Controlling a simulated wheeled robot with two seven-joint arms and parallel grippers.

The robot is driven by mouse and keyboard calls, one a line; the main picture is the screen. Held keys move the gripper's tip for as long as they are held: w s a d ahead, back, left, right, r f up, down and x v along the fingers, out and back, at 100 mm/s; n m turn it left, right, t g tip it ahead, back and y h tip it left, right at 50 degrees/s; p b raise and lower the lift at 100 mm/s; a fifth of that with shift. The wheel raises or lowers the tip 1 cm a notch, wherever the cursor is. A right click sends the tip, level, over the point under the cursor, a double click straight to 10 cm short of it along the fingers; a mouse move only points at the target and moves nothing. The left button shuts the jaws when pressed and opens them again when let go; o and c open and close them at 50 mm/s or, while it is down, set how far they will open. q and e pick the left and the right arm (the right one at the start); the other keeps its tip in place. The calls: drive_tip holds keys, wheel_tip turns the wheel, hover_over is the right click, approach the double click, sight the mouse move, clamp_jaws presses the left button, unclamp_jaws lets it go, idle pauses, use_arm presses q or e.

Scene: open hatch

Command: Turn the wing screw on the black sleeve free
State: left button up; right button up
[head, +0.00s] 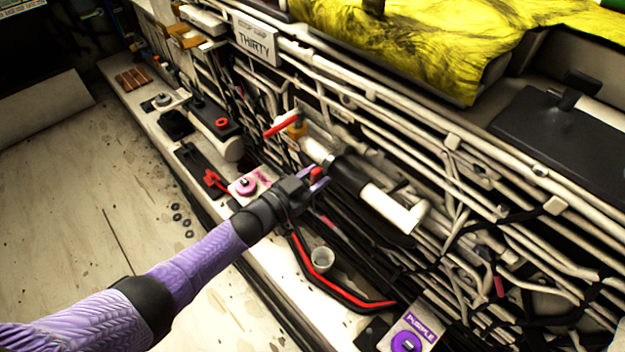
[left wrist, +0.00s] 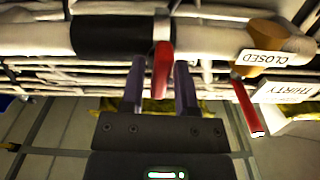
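The black sleeve (head: 348,173) sits around a white pipe (head: 388,205); it also shows in the left wrist view (left wrist: 108,35). The red wing screw (left wrist: 163,68) hangs beside the sleeve's right end in the wrist view, just below a pale band on the pipe. In the head view it is mostly hidden by my gripper. My left gripper (head: 316,181) is at the wing screw. In the wrist view its two purple fingers (left wrist: 160,88) stand apart, one on each side of the red wing, with a gap visible on both sides. My right gripper is in neither view.
A red valve handle (head: 282,124) on a brass fitting (left wrist: 263,38) is close by, with a tag reading CLOSED (left wrist: 268,58). Dense pipes line the wall behind. A ledge below holds a small cup (head: 321,260) and a black and red bar (head: 345,291).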

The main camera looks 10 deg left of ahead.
use_arm(q)
drive_tip(key=shift+o, duration=0.7)
drive_tip(key=shift+s+a+r, duration=0.1)
drive_tip(key=shift+s, duration=0.05)
drive_tip(key=p+v, duration=0.3)
drive_tip(key=v, duration=0.5)
drive_tip(key=shift+s+a+p, duration=0.2)
drive_tip(key=shift+p, duration=0.2)
idle(1.8)
idle(0.7)
